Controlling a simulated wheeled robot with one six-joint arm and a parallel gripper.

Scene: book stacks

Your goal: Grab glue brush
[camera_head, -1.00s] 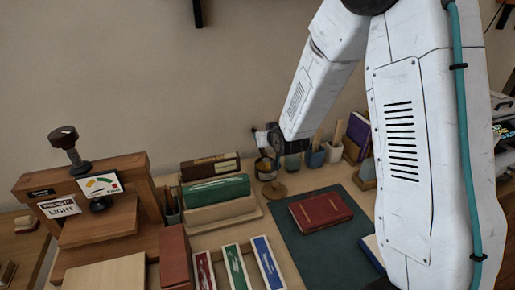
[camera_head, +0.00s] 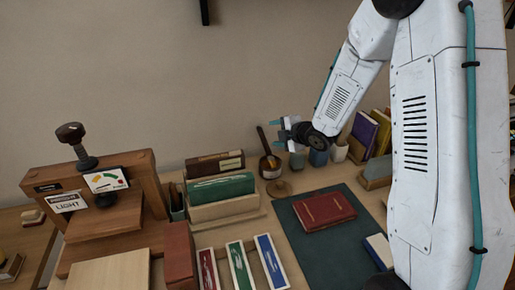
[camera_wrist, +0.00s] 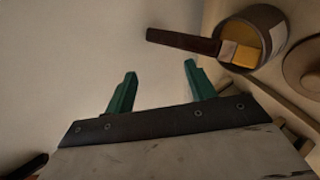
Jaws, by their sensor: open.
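The glue brush (camera_wrist: 190,41) has a dark brown handle, a metal ferrule and pale bristles. In the wrist view it leans in a round glue pot (camera_wrist: 272,28) with amber glue, its handle sticking out to the left. In the head view the brush (camera_head: 263,140) stands tilted in the pot (camera_head: 270,170) at the back of the bench. My gripper (camera_head: 277,130) is open and empty, just right of the handle's upper part in the head view. Its green fingers (camera_wrist: 158,84) show apart in the wrist view, with the brush beyond the fingertips and no contact visible.
Several small cups (camera_head: 318,157) stand right of the pot, under my wrist. A round lid (camera_head: 279,188) lies in front of it. A red book (camera_head: 325,210) lies on a dark green mat (camera_head: 310,250). A wooden press (camera_head: 100,200) stands left.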

